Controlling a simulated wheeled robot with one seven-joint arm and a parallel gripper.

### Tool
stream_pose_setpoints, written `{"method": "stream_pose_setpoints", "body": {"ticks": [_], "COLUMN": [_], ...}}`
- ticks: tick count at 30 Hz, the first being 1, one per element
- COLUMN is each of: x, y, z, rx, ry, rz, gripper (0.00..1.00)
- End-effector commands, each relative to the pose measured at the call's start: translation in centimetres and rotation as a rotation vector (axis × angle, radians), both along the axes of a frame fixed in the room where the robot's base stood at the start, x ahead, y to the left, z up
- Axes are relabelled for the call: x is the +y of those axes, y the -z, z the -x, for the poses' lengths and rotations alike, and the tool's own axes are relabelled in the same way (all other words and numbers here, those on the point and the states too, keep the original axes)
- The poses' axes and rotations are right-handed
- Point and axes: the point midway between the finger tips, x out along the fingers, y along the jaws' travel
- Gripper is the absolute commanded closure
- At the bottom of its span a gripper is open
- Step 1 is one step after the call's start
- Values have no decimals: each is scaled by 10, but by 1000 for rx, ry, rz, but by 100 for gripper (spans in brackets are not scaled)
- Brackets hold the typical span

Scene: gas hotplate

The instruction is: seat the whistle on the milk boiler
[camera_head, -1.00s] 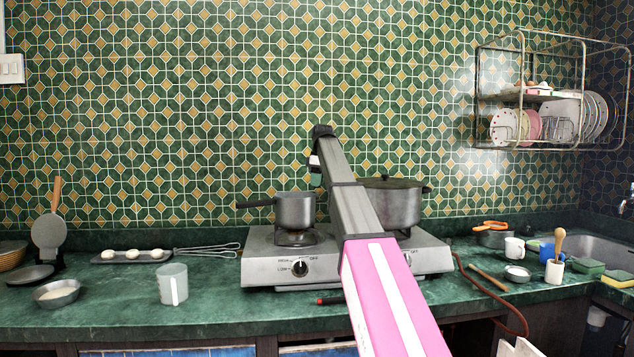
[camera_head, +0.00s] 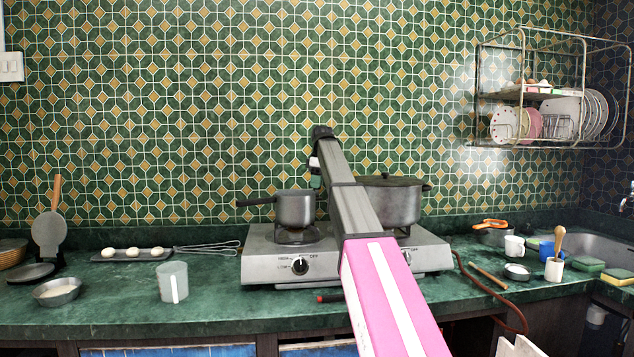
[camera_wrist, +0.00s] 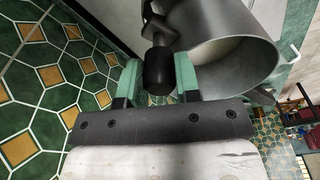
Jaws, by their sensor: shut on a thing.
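The milk boiler (camera_head: 295,210) is a grey metal pan with a dark handle pointing left, standing on the left burner. In the wrist view its round open mouth (camera_wrist: 238,45) shows at upper right, with a pale patch inside. My gripper (camera_head: 316,184) is above the right side of its rim. In the wrist view the green fingers of my gripper (camera_wrist: 159,78) are shut on the whistle (camera_wrist: 158,68), a dark rounded knob with metal parts beyond it. The whistle is close beside the boiler's rim; I cannot tell whether they touch. In the head view the whistle is not clearly visible.
The grey gas hotplate (camera_head: 268,267) carries a lidded pot (camera_head: 402,207) on the right, partly behind my arm. The tiled wall (camera_head: 160,110) is close behind. A cup (camera_head: 172,280), a bowl (camera_head: 57,292) and a whisk (camera_head: 212,248) lie to the left on the green counter.

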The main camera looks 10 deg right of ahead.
Motion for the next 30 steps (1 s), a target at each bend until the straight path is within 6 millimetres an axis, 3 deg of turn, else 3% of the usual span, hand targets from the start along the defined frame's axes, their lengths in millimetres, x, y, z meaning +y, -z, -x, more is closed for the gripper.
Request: {"method": "stream_pose_setpoints", "body": {"ticks": [16,17,18,20,30], "x": [0,0,0,0,0], "y": [12,12,12,12,11], "z": [0,0,0,0,0], "rx": [0,0,0,0,0], "ry": [0,0,0,0,0], "rz": [0,0,0,0,0], "gripper": [92,66,53,40,40]}}
